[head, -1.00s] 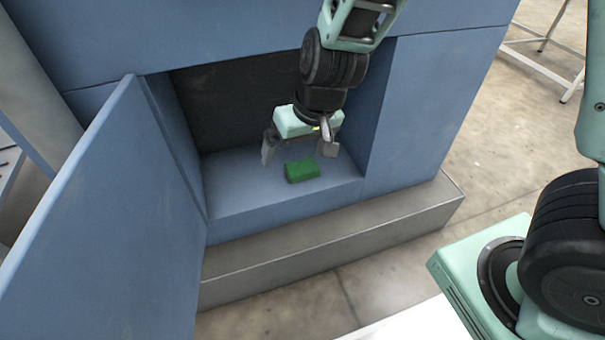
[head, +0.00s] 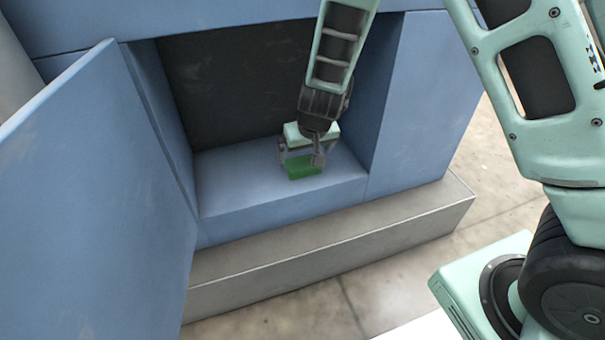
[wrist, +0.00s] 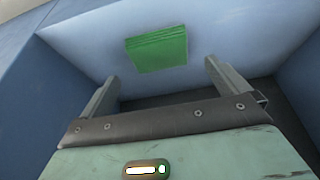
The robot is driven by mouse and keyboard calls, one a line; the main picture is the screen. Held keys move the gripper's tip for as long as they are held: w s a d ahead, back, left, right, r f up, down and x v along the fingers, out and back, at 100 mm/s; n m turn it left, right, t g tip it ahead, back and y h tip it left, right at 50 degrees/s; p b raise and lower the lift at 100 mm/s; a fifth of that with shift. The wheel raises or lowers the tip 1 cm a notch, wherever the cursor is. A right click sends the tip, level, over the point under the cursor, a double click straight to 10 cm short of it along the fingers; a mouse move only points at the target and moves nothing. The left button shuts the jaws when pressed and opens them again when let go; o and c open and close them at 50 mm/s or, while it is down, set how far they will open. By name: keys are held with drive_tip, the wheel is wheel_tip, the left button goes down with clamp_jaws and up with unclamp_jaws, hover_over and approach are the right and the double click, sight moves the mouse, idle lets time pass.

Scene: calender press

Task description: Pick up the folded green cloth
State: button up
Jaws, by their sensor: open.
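The folded green cloth (head: 303,167) lies flat on the floor of the open blue compartment, near its front edge. In the wrist view the cloth (wrist: 157,49) shows whole, ahead of the fingers and between their lines. My gripper (head: 302,170) is inside the compartment, just above the cloth in the head view, and partly covers it. In the wrist view my gripper (wrist: 160,78) is open, with one finger on each side and nothing between them. The fingertips appear short of the cloth; I cannot tell any contact.
The blue compartment floor (head: 235,190) is otherwise clear. Side walls and a dark back wall (head: 225,95) enclose it. An open blue door (head: 95,190) stands at the left. A grey ledge (head: 330,245) runs along the front below the opening.

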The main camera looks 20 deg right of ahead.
sight(303, 163)
drive_tip(key=shift+b+x, duration=2.15)
drive_tip(key=shift+x, duration=0.75)
drive_tip(key=shift+r, duration=0.1)
drive_tip(key=c, duration=0.9)
